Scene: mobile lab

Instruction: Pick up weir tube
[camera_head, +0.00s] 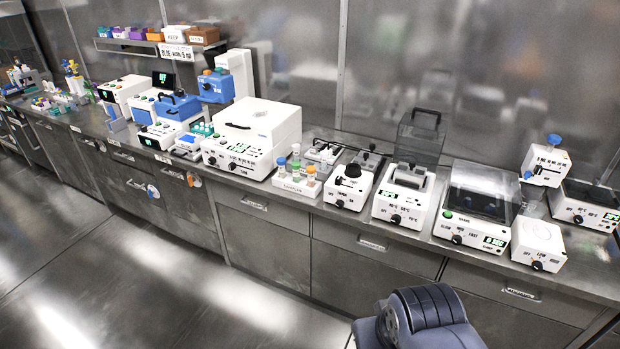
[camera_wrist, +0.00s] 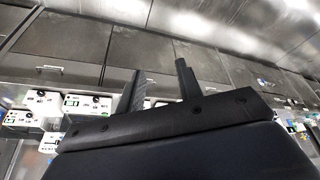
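I cannot tell which thing is the weir tube. Small capped tubes (camera_head: 296,161) with blue, white and orange tops stand upright in a white labelled rack (camera_head: 297,187) at the bench's front edge, left of centre in the head view. My gripper (camera_wrist: 159,67) shows in the wrist view with its two dark fingers apart and nothing seen between them. The gripper is not visible in the head view, where only part of my arm shows at the bottom. It appears away from the bench.
The steel bench (camera_head: 330,212) carries a large white centrifuge-like box (camera_head: 258,130), a black-topped mixer (camera_head: 348,187), a heater block (camera_head: 404,196) and a clear-lidded shaker (camera_head: 474,212). A wall shelf (camera_head: 160,47) holds coloured bins. The floor (camera_head: 130,270) in front is clear.

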